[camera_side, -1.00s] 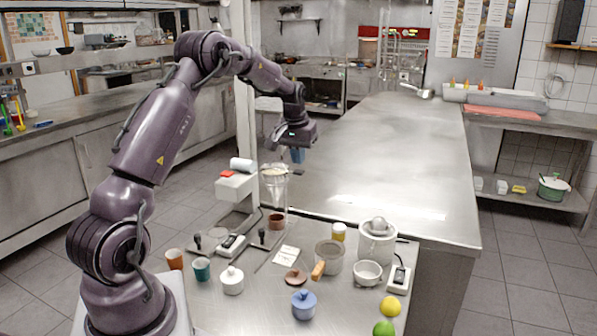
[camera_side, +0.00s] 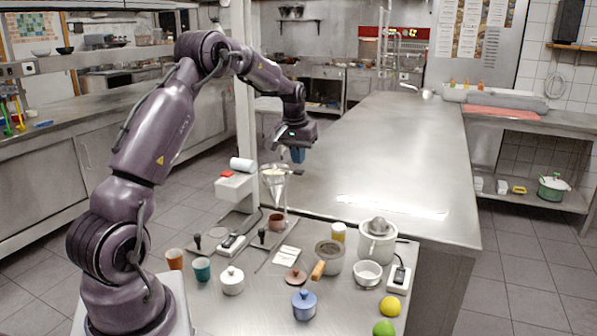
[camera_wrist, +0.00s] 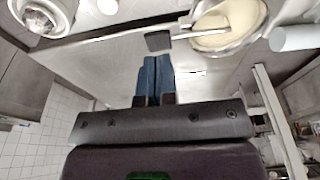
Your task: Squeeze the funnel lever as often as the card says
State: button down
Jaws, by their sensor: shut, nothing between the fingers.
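The funnel (camera_side: 274,180) hangs in a stand above the table, with pale contents (camera_wrist: 226,22) in its bowl. Its lever is a thin bar ending in a dark pad (camera_wrist: 158,41) in the wrist view. My gripper (camera_side: 297,157) is above and beside the funnel, to its right in the side view. Its blue fingers (camera_wrist: 157,75) are together and empty, and in the wrist view the pad lies beyond their tips, apart from them in the picture. The card (camera_side: 286,255) lies flat on the table; its marks are too small to read.
A brown cup (camera_side: 276,222) stands below the funnel. A device with a red button (camera_side: 227,173) and white roll (camera_side: 242,164) stands left. Pots, cups, a juicer (camera_side: 377,240), a lemon (camera_side: 390,306) and a lime (camera_side: 383,328) crowd the table. The long counter (camera_side: 395,165) is mostly clear.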

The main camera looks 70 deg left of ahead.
aim_at(298, 171)
jog(key=shift+f, duration=0.1)
dwell(0.3)
jog(key=shift+f, duration=1.45)
jog(key=shift+r, duration=2.55)
notch_tip(298, 171, up, 4)
jog(key=shift+f, duration=3.05)
jog(key=shift+f, duration=0.25)
